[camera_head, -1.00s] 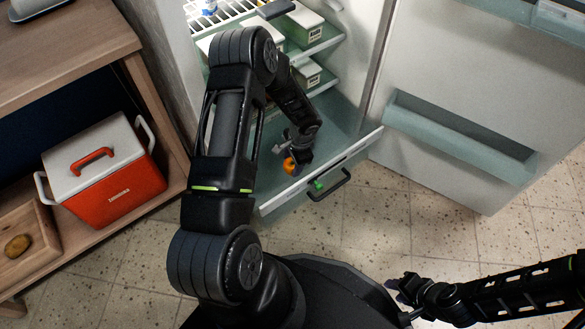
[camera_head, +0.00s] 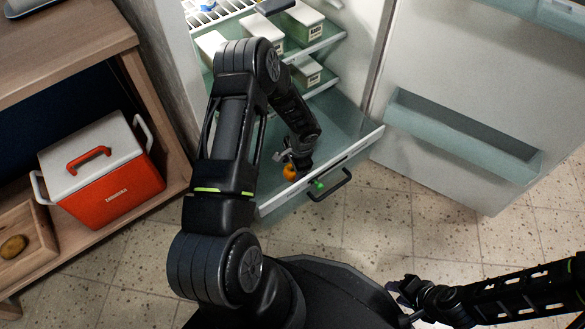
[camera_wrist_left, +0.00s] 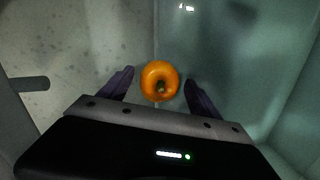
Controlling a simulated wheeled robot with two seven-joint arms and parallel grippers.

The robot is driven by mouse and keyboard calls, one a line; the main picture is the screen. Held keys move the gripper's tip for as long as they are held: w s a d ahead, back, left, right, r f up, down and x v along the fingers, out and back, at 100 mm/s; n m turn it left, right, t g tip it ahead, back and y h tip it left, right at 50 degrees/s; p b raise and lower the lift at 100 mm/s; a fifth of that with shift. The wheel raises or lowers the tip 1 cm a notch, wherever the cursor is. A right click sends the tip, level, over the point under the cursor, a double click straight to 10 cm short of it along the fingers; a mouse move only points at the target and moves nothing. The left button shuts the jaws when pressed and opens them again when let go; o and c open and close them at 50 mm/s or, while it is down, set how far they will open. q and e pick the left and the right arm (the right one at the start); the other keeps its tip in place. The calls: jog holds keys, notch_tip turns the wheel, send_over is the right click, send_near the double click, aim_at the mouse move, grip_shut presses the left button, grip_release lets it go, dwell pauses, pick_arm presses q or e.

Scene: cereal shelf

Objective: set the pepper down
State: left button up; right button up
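An orange pepper (camera_head: 290,172) is inside the pulled-out clear drawer (camera_head: 352,122) at the bottom of the fridge, near its front. I cannot tell whether the pepper rests on the drawer floor. My right gripper (camera_head: 398,288) is at the lower right, away from the drawer, its fingers unclear.
The drawer front has a dark handle (camera_head: 330,186) and a green mark (camera_head: 318,185). White-lidded boxes (camera_head: 299,20) stand on the shelves above. The open fridge door (camera_head: 460,105) is on the right. A red cooler (camera_head: 105,185) stands in the wooden shelf unit on the left.

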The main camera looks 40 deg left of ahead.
pick_arm(q)
jog(key=shift+r+p, duration=0.35)
jog(key=shift+r, duration=0.2)
notch_tip(320, 180, up, 11)
jog(key=d+p, duration=0.2)
jog(key=p, duration=0.2)
jog(key=shift+w, duration=0.1)
dwell(1.1)
